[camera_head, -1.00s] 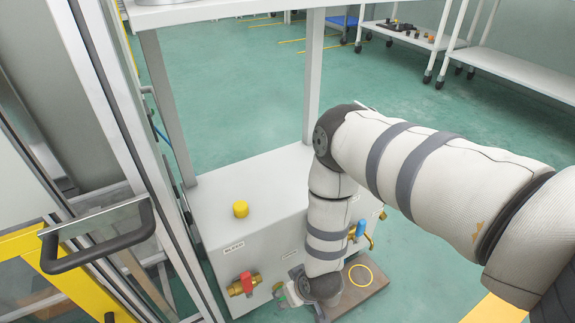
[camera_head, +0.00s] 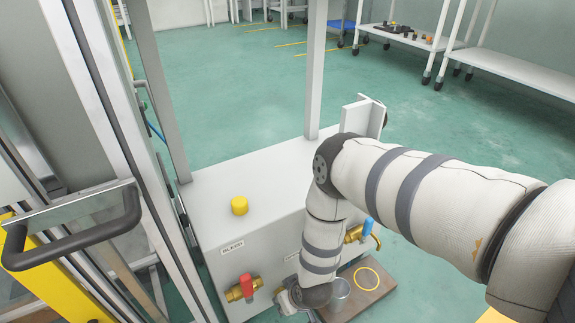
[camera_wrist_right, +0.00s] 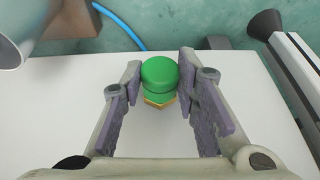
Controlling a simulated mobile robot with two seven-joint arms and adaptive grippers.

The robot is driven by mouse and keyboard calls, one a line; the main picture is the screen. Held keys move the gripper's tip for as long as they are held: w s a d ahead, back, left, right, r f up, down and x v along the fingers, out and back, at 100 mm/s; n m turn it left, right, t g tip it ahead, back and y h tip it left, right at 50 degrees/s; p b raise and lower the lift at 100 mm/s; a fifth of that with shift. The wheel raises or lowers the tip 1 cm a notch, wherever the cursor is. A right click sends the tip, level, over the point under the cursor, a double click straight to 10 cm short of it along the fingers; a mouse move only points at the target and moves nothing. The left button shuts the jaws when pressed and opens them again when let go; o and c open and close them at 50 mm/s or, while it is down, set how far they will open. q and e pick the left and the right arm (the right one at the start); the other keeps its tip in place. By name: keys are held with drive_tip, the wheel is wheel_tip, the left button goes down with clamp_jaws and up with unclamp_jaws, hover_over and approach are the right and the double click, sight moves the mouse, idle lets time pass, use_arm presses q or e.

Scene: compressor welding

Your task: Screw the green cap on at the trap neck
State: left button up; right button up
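The green cap (camera_wrist_right: 160,76) shows in the right wrist view, above a brass hex piece (camera_wrist_right: 158,101) at the trap neck. Whether it is fully seated cannot be told. In the head view my right gripper (camera_head: 292,300) is low at the front of the white box, partly hidden by my arm. The cap is hidden there. My left gripper is not in view.
The white box (camera_head: 262,180) has a yellow cap (camera_head: 239,205) on top. A red-handled valve (camera_head: 244,288) and a blue-handled valve (camera_head: 366,229) stick out in front. A brown plate (camera_head: 372,290) lies at right. A door handle (camera_head: 75,232) stands at left.

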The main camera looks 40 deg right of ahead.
drive_tip(key=shift+o, duration=1.4)
clamp_jaws()
drive_tip(key=shift+s+d+f+y, duration=0.1)
drive_tip(key=shift+d+y, duration=0.2)
drive_tip(key=shift+y, duration=0.3)
drive_tip(key=y+b, duration=0.1)
drive_tip(key=b, duration=0.3)
drive_tip(key=f+m+t+y+b, duration=0.1)
drive_tip(key=y+b, duration=0.1)
drive_tip(key=b, duration=0.2)
drive_tip(key=shift+d+y+b, duration=0.15)
drive_tip(key=shift+y+b, duration=0.15)
drive_tip(key=shift+b, duration=0.05)
drive_tip(key=shift+r+b, duration=0.45)
drive_tip(key=shift+b, duration=0.2)
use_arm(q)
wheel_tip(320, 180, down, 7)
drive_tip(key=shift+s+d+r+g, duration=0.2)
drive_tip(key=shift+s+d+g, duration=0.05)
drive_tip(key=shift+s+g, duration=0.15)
use_arm(e)
drive_tip(key=shift+r, duration=0.1)
drive_tip(key=o, duration=0.9)
unclamp_jaws()
drive_tip(key=shift+c, duration=0.2)
use_arm(q)
drive_tip(key=shift+p, duration=0.3)
